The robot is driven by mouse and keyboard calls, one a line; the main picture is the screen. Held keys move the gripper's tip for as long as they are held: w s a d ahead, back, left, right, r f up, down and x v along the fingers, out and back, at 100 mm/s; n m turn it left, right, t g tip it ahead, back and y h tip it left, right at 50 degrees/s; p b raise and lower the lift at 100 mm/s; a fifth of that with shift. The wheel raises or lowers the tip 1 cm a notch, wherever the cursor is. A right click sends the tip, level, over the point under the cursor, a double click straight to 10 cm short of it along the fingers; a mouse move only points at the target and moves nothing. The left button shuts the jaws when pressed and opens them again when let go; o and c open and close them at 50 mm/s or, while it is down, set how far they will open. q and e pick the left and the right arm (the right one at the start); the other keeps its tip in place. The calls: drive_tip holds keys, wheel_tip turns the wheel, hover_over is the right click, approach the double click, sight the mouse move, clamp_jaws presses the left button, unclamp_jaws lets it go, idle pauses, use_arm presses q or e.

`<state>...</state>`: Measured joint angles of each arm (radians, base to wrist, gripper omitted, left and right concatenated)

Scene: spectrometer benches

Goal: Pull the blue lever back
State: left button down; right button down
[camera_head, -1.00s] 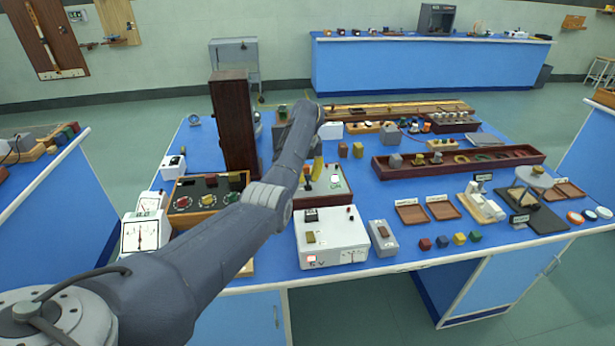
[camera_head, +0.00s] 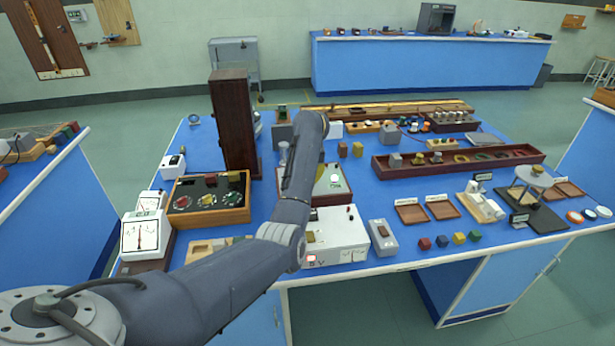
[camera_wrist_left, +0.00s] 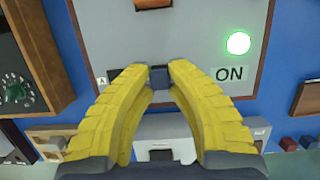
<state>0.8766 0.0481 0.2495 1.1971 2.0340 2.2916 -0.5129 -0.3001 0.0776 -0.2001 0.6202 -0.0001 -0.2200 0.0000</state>
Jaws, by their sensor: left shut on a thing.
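In the left wrist view, my left gripper (camera_wrist_left: 159,70) has its two yellow fingers closed at the tips on the small dark-blue lever (camera_wrist_left: 159,77). The lever stands on a grey panel (camera_wrist_left: 200,45) with a brown frame. A green lamp (camera_wrist_left: 238,43) glows on the panel beside a label (camera_wrist_left: 229,74) reading ON. My right gripper is not in view.
A white power box (camera_head: 335,232) stands directly in front of the panel. A wooden-framed dial box (camera_head: 243,214) is to its left. A tall dark wooden block (camera_head: 234,125) rises behind it. Trays (camera_head: 411,213) and small coloured cubes lie to the right.

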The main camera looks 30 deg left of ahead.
use_arm(q)
drive_tip(key=t+y, duration=0.1)
drive_tip(key=s+d+t+y, duration=0.1)
drive_tip(key=t, duration=0.1)
drive_tip(key=shift+s+d+f, duration=0.1)
drive_tip(key=shift+s+f, duration=0.15)
drive_tip(key=shift+s, duration=0.05)
drive_tip(key=shift+s+d+f+t+y, duration=0.1)
drive_tip(key=shift+s+t+y, duration=0.1)
drive_tip(key=shift+t+y, duration=0.3)
drive_tip(key=shift+s+d+t+y, duration=0.1)
drive_tip(key=shift+s+t+y, duration=0.1)
drive_tip(key=shift+t+y, duration=0.3)
drive_tip(key=c, duration=1.3)
unclamp_jaws()
wheel_tip(320, 180, up, 10)
